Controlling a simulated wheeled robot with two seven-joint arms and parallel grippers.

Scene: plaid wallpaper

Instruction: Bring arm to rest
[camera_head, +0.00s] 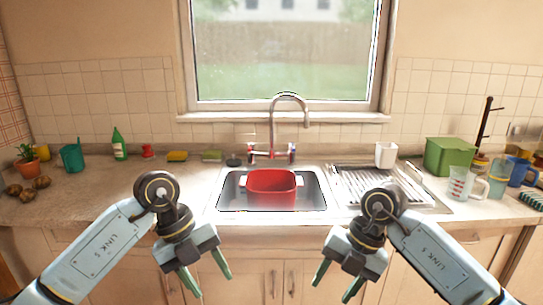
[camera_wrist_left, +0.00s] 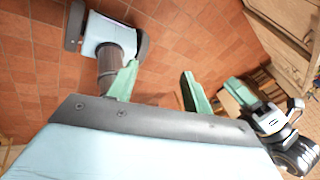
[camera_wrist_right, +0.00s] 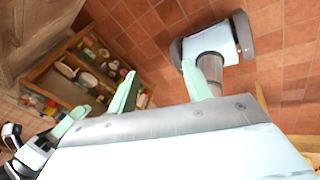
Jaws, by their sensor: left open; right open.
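My left gripper (camera_head: 206,279) hangs in front of the counter in the head view, left of the middle, fingers pointing down. It is open and empty. My right gripper (camera_head: 337,289) hangs in the same way right of the middle, also open and empty. In the left wrist view the left gripper's green fingers (camera_wrist_left: 158,82) stand apart with tiled floor behind them. In the right wrist view the right gripper's fingers (camera_wrist_right: 160,86) are also apart with nothing between them. Neither gripper touches the counter.
A red pot (camera_head: 271,187) sits in the sink (camera_head: 226,196) below the faucet (camera_head: 273,125). A drying rack (camera_head: 358,184), a white cup (camera_head: 386,154) and a green bin (camera_head: 451,157) stand to the right. A green bottle (camera_head: 119,144) stands left. An opened drawer (camera_wrist_right: 62,89) shows in the right wrist view.

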